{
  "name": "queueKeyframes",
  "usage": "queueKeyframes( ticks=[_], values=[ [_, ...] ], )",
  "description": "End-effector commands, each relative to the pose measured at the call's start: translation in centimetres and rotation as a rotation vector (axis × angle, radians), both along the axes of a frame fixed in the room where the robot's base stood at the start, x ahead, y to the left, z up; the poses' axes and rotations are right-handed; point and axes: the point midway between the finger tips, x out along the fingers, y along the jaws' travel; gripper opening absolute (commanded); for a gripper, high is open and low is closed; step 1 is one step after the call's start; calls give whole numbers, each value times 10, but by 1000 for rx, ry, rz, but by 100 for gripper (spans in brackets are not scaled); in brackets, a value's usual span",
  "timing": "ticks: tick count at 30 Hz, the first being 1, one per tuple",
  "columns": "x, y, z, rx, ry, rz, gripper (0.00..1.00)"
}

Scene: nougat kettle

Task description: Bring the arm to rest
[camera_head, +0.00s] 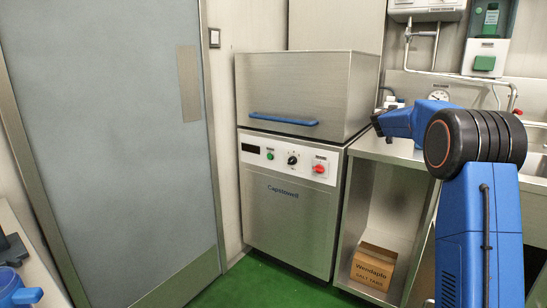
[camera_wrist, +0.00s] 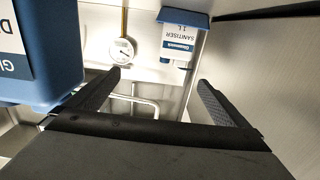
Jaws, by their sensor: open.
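My blue arm rises at the right of the head view, with a large black joint, and its upper link reaches left over the steel counter. My gripper shows in the wrist view (camera_wrist: 159,80), with its two dark fingers wide apart and nothing between them. In the head view I cannot make out the fingers. Beyond the fingers, the wrist view shows a dial gauge (camera_wrist: 120,51) and a blue-and-white sanitiser container (camera_wrist: 180,42), apart from the fingers. A larger blue container with a white label (camera_wrist: 40,60) is close at the left.
A steel Capstowell machine (camera_head: 290,225) with a blue handle (camera_head: 283,119) stands mid-view, its hood down. The steel counter (camera_head: 375,148) adjoins it, with a salt-tabs carton (camera_head: 373,267) on the shelf below. A grey door (camera_head: 110,130) is at left. Green floor (camera_head: 262,280) is clear in front.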

Motion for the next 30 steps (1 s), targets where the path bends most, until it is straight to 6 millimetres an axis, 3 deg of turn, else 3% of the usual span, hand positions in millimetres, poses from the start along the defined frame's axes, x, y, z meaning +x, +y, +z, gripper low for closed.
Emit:
queueKeyframes(
  ticks=[11, 19, 23, 30],
  values=[
    [-18, 25, 14, 10, 7, 76, 100],
    [-45, 59, 27, 25, 26, 177, 100],
    [-69, 85, 34, 39, 47, 250, 100],
    [-144, 147, 35, 82, 134, 423, 100]
  ],
)
